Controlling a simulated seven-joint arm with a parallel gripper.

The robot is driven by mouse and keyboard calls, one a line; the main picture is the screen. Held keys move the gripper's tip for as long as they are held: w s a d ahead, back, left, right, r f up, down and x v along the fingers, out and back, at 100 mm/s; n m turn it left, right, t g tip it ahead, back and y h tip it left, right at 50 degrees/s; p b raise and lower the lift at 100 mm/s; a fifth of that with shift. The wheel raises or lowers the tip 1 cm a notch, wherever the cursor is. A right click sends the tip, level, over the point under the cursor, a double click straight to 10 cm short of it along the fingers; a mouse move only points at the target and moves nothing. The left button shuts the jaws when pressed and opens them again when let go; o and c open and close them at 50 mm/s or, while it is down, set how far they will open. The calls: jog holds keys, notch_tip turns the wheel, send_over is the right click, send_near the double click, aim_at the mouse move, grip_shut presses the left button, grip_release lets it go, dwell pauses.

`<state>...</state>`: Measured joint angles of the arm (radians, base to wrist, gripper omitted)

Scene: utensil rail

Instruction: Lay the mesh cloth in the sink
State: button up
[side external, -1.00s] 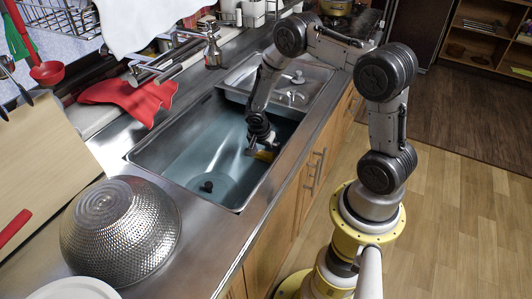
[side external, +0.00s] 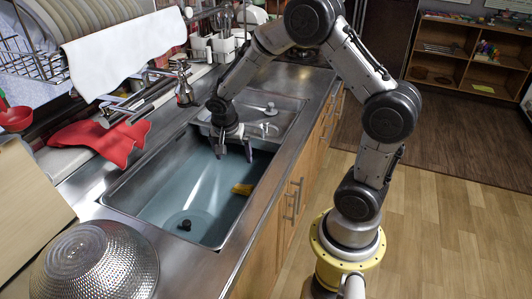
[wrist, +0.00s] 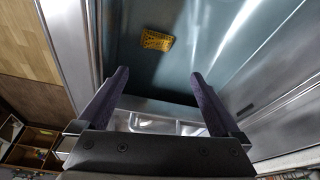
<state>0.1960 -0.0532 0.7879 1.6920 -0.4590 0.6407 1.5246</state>
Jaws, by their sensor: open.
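The mesh cloth (side external: 243,189) is a small yellow piece lying in the sink basin, near its right wall in the side view. In the wrist view the yellow mesh cloth (wrist: 157,40) lies flat on the basin floor, with its holes visible. The sink (side external: 160,211) is a steel basin set in the counter. My gripper (side external: 234,154) is above the far part of the basin, apart from the cloth. In the wrist view my gripper (wrist: 158,80) has its two fingers wide apart with nothing between them.
A metal colander (side external: 95,268) sits upside down on the near counter. A red cloth (side external: 105,139) lies behind the sink, beside the faucet (side external: 183,84). A white cloth (side external: 115,50) hangs from the dish rack. A dark drain (side external: 185,225) shows in the basin floor.

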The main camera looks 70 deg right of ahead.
jog(key=s+a+r+n+t+y, duration=0.1)
jog(key=s+a+r+n, duration=0.2)
jog(key=r, duration=0.4)
jog(key=s+a+r+n+t, duration=0.1)
jog(key=s+a+r+n, duration=0.25)
jog(key=r, duration=0.25)
jog(key=s+a+r+n+t+y, duration=0.1)
jog(key=s+a+r+n, duration=0.1)
jog(key=s, duration=0.4)
jog(key=s+a+r+n+t+y, duration=0.1)
jog(key=s+a+r+n, duration=0.2)
jog(key=s+n, duration=0.3)
jog(key=shift+s+a+n+t, duration=0.4)
jog(key=shift+a+n, duration=0.15)
jog(key=shift+a, duration=0.2)
